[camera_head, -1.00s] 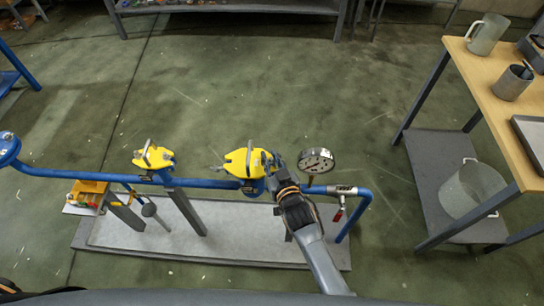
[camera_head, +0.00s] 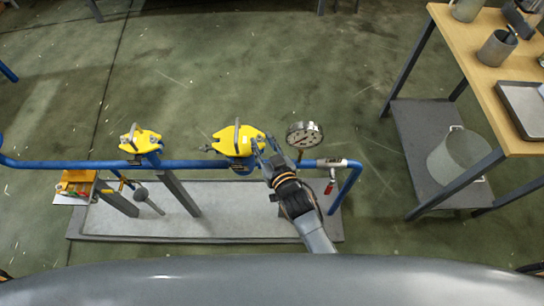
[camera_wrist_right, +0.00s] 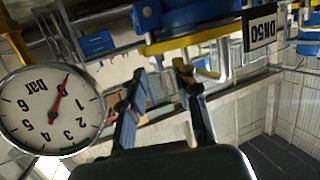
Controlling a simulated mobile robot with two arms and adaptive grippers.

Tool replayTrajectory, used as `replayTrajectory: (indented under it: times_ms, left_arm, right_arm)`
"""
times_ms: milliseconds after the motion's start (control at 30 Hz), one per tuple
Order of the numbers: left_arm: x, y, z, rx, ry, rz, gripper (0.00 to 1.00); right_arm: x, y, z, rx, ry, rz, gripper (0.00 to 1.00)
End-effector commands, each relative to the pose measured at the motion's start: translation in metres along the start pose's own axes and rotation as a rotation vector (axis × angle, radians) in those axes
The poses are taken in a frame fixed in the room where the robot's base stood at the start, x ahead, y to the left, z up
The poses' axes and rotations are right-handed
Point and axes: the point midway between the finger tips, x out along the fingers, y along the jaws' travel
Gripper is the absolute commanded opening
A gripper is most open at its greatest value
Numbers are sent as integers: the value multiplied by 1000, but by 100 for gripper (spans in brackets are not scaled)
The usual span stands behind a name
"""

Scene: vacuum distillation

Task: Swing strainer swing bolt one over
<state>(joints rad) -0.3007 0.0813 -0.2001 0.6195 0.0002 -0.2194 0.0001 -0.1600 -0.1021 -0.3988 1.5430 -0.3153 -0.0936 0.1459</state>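Two yellow-lidded blue fittings sit on the blue pipe: a left one (camera_head: 140,141) and a larger right one (camera_head: 226,141), each with an upright grey handle on its lid. Which is the strainer is not marked. My right gripper (camera_head: 266,153) is beside the right fitting's right edge. In the right wrist view, its two fingers (camera_wrist_right: 160,72) stand apart with nothing clearly held between them. My left gripper is not in view.
A round pressure gauge (camera_head: 304,135) stands right of my gripper; its dial is large in the right wrist view (camera_wrist_right: 50,110). The blue pipe (camera_head: 80,164) runs above a grey base plate (camera_head: 240,215). A wooden-topped table (camera_head: 470,60) stands at the right. Floor behind the pipe is clear.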

Motion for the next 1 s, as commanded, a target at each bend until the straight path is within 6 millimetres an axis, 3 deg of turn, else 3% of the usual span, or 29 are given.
replayTrajectory:
  times_ms: [200,400,1000]
  left_arm:
    - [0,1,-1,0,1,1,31]
    - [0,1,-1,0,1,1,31]
    - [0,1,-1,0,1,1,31]
  right_arm:
    - [-49,0,1,2,-3,0,31]
    - [-76,0,1,1,-2,0,31]
    - [-82,0,0,1,-1,0,31]
